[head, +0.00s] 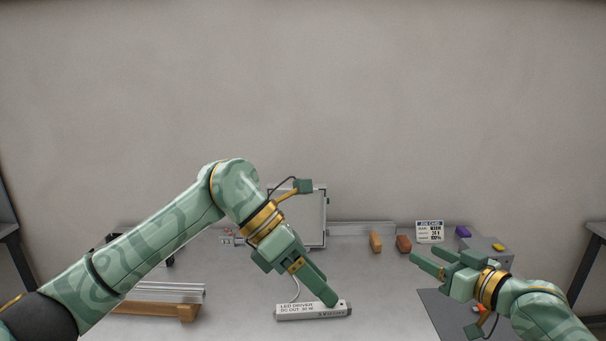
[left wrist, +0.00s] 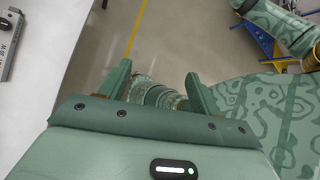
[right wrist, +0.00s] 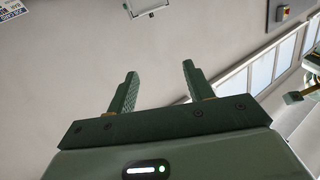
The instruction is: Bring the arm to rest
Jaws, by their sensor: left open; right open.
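My left gripper (head: 318,284) reaches in from the left in the head view and points down to the right. In the left wrist view its two fingers (left wrist: 160,82) stand apart with nothing held; floor and my own body show beyond them. In the head view its fingers overlap the white LED driver (head: 300,312), but in the left wrist view the driver (left wrist: 8,45) lies well off at the left edge. My right gripper (head: 428,258) is raised at the right, fingers pointing left. In the right wrist view its fingers (right wrist: 159,75) are apart and empty, facing a bare wall.
A grey table (head: 230,285) holds a rail stack on a wooden block (head: 185,312) at left, a white panel (head: 314,222) behind, orange (head: 376,242) and brown (head: 403,243) blocks, a job card (head: 430,232), a grey box (head: 492,258) and a dark mat (head: 440,312).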

